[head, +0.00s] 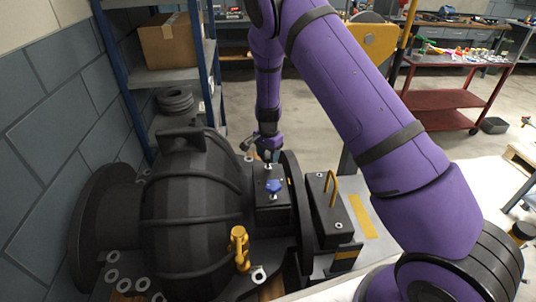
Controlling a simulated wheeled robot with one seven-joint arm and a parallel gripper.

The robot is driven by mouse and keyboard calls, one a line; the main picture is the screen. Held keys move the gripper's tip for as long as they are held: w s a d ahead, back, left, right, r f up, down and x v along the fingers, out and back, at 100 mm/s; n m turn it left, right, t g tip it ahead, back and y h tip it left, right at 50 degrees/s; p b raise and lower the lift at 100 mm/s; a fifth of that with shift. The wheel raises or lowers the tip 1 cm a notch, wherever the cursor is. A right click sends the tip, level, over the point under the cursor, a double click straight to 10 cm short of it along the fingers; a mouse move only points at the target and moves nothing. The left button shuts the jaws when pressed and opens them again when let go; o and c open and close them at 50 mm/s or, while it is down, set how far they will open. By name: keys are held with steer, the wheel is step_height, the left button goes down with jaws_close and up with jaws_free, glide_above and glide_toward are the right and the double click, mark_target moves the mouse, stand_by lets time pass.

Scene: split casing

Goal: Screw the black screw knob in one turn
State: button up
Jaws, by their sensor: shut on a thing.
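The dark split casing (190,200) lies on its side, with ribs round its body and a handle on top. My gripper (267,155) points down at the far side of the casing, behind a small dark block (271,208). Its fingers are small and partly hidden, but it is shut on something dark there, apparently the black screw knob. The knob itself is not clearly visible, and I cannot tell its turn. A blue star-shaped knob (273,187) sits on top of the block, in front of my gripper and apart from it.
A yellow clamp-like part (239,248) stands at the casing's front. A dark block with a yellow handle (332,188) is to the right. Several pale washers (113,274) lie front left. A shelf (163,75) with a cardboard box (166,42) stands behind. A red cart (446,100) is back right.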

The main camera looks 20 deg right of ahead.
mark_target(268, 155)
steer(key=o, duration=0.9)
step_height(268, 155, up, 11)
steer(key=shift+f, duration=0.1)
stand_by(0.5)
